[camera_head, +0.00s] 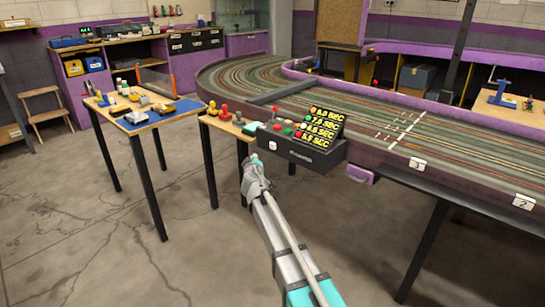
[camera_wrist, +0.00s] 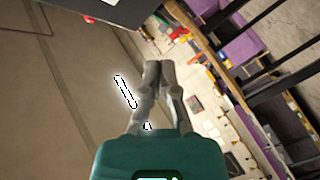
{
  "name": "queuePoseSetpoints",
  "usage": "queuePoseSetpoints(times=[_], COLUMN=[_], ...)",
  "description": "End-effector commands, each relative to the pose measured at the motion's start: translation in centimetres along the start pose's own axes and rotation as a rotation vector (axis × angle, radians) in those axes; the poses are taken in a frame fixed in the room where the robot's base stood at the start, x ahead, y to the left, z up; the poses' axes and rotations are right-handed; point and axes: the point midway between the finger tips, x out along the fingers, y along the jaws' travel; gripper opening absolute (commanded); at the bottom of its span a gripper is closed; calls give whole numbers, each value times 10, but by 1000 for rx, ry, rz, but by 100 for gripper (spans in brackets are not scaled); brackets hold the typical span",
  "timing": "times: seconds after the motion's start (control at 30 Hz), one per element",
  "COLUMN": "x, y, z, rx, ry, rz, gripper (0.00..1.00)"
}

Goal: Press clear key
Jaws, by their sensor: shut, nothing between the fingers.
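A black timing box (camera_head: 300,151) sits at the near edge of the slot track. Its sloped display (camera_head: 322,126) shows several lines of yellow seconds readings. Small coloured buttons sit left of the display, and a white one (camera_head: 272,146) is on its front face. The labels are too small to read, so I cannot tell which is the clear key. My gripper (camera_head: 255,160) is just left of and in front of the box, apart from it in the picture. In the wrist view my gripper (camera_wrist: 160,68) has its fingers together, with nothing between them.
The slot track (camera_head: 480,130) spreads behind and right of the box. A small wooden table (camera_head: 217,121) with red and yellow controllers adjoins the box on the left. A workbench (camera_head: 140,115) with tools stands farther left. The concrete floor in front is open.

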Motion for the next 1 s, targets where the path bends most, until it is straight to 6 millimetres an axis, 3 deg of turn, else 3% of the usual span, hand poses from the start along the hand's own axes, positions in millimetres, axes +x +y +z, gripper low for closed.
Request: queuePoseSetpoints(times=[0.23, 0.67, 1.0], x=[4, 5, 22], y=[-12, -10, 1], z=[-7, -6, 5], rx=[-18, -17, -17], ry=[35, 33, 31], rz=[-11, -10, -9], gripper=[0, 0, 0])
